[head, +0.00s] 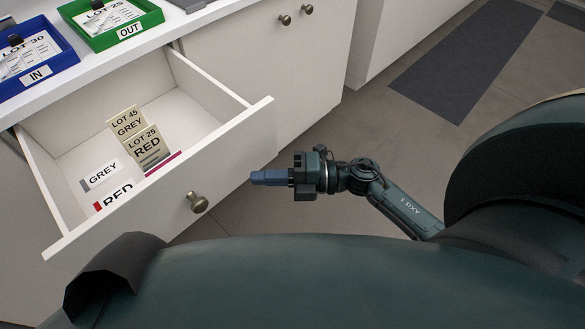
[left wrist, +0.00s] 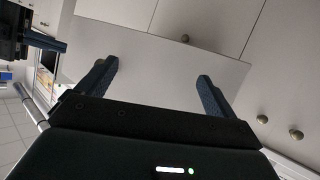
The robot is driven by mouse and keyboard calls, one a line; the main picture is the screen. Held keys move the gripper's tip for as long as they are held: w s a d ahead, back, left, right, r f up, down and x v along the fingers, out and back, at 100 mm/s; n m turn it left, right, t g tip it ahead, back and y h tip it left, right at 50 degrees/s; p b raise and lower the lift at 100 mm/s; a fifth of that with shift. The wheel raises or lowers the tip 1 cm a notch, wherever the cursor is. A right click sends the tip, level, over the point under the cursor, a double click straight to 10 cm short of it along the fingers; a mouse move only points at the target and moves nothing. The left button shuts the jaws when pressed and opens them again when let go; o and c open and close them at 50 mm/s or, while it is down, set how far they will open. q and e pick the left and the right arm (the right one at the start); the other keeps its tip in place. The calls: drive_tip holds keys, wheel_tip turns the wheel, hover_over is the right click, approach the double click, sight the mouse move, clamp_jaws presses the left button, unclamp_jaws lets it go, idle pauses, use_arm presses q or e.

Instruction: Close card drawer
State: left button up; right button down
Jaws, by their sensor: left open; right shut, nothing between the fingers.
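The card drawer (head: 160,215) stands open in the head view, its white front pulled well out from the counter. A round metal knob (head: 197,202) sits on the drawer front. Inside are upright cards marked GREY (head: 127,122) and RED (head: 147,147), and labels on the drawer floor. My right gripper (head: 254,178) is shut and empty, close to the right end of the drawer front; whether it touches is unclear. My left gripper (left wrist: 157,80) shows only in the left wrist view, its fingers spread apart, with a pale panel beyond and nothing between them.
A blue IN tray (head: 68,62) and a green OUT tray (head: 157,20) stand on the counter above the drawer. Closed cabinet doors with two knobs (head: 285,19) are to the right. Open grey floor (head: 400,130) with a dark mat (head: 465,60) lies beyond.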

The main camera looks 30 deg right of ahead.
sight(231, 166)
drive_tip(key=shift+w+a, duration=0.25)
drive_tip(key=shift+w, duration=0.4)
drive_tip(key=shift+w+a, duration=0.25)
drive_tip(key=shift+w, duration=0.4)
drive_tip(key=shift+w+a, duration=0.25)
drive_tip(key=shift+w, duration=0.4)
use_arm(q)
drive_tip(key=shift+f, duration=0.1)
use_arm(e)
drive_tip(key=shift+w, duration=0.1)
